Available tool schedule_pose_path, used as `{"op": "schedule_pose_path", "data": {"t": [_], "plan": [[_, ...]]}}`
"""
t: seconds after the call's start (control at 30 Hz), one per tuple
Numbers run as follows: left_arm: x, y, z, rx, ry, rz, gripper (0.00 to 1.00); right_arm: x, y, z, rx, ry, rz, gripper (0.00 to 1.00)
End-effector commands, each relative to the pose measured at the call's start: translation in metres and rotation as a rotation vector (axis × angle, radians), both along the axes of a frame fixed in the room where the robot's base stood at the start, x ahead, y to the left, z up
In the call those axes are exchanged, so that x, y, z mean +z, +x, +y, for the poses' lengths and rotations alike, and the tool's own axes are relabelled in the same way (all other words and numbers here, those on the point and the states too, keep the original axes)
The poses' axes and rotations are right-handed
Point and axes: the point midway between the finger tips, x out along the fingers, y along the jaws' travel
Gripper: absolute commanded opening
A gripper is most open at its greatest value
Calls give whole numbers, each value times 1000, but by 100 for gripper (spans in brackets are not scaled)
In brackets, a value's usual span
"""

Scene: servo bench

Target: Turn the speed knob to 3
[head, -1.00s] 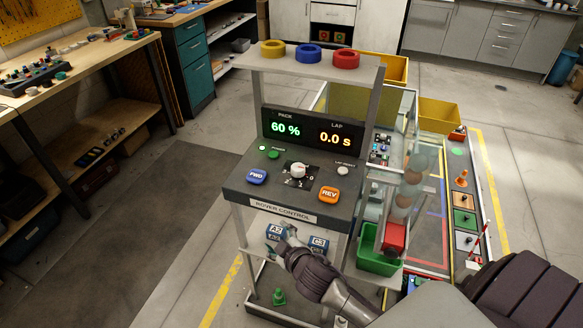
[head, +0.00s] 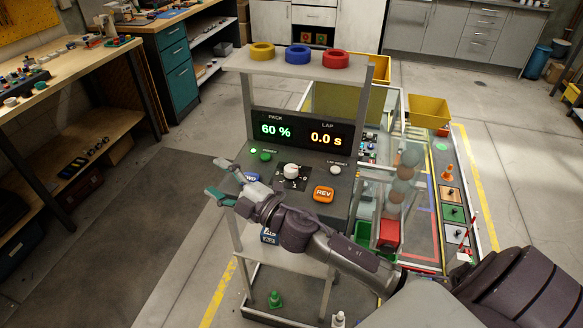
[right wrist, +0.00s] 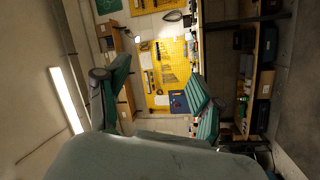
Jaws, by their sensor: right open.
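The speed knob (head: 291,170) is a white dial on the dark sloped panel of the rover control console (head: 345,208). Its scale is too small to read and its pointer setting cannot be told. My left gripper is out of view.
The orange REV button (head: 323,194), green power button (head: 265,157) and white lap reset button (head: 336,170) surround the knob. Yellow, blue and red rings (head: 335,60) sit on the top shelf. A glass-walled frame with a red block (head: 389,234) stands at right.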

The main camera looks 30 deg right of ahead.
Motion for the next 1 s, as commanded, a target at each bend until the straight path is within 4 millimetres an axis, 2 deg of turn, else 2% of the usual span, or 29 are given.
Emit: {"op": "schedule_pose_path", "data": {"t": [0.03,0.13,0.23,0.3,0.37,0.47,0.5,0.6,0.7,0.83,1.0], "plan": [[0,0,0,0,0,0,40,20,2,12,81,-85,-78,67],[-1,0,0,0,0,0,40,46,-6,40,289,-311,-223,67],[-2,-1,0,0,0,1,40,47,-17,55,505,-608,-305,67],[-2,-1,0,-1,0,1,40,35,-22,48,631,-832,-306,67],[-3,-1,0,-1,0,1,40,22,-22,29,718,-1032,-267,67],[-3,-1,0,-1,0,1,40,6,-18,-26,807,-1355,-129,67],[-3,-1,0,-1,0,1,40,3,-15,-53,820,-1470,-52,67],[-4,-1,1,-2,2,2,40,7,-12,-120,813,-1692,151,67],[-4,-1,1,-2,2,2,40,18,-15,-172,778,-1827,326,67],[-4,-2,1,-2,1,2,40,29,-19,-205,743,-1899,450,67],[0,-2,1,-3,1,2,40,19,-16,-211,742,-1907,477,67]]}}
